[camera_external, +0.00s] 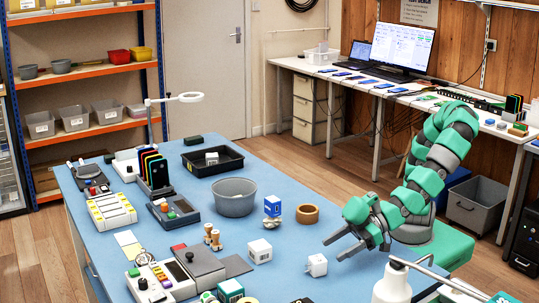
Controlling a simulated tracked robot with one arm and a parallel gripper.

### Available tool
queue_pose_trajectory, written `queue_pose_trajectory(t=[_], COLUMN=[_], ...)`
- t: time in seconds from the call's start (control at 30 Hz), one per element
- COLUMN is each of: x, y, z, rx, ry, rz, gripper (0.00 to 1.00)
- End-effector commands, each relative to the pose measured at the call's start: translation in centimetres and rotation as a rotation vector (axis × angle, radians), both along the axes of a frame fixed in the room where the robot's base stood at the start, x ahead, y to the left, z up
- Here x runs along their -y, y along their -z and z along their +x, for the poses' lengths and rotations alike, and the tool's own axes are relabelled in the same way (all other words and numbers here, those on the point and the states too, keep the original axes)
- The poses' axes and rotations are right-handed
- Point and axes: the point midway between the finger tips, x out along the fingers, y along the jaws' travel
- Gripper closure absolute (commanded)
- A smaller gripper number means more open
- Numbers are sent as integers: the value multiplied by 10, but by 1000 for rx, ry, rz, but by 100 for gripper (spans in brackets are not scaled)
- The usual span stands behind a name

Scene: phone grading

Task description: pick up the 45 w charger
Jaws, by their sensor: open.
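Small white charger-like blocks are on the blue table (330,212). One white block (316,266) lies near the right side, with a small stub on its left. A slightly larger white block (260,250) sits to its left. Another pale block (211,158) is in the black tray (232,166). Any wattage marks are too small to read, so I cannot tell which is the 45 W charger. My gripper (334,248) is open and empty, with its fingers pointing left, just above and right of the nearest white block.
A grey bowl (234,197) is behind. A white bottle (393,283) stands at the front right. The table between the nearest block and the tan ring is clear.

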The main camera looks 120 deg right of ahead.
Motion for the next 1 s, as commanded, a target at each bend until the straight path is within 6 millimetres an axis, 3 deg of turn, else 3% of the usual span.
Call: queue_pose_trajectory(t=[0.6,0.93,1.0], x=[10,10,10], y=[20,20,19], z=[43,46,46], rx=[1,3,3], ry=[0,-1,-1], rz=[2,2,2], gripper=[38,38,58])
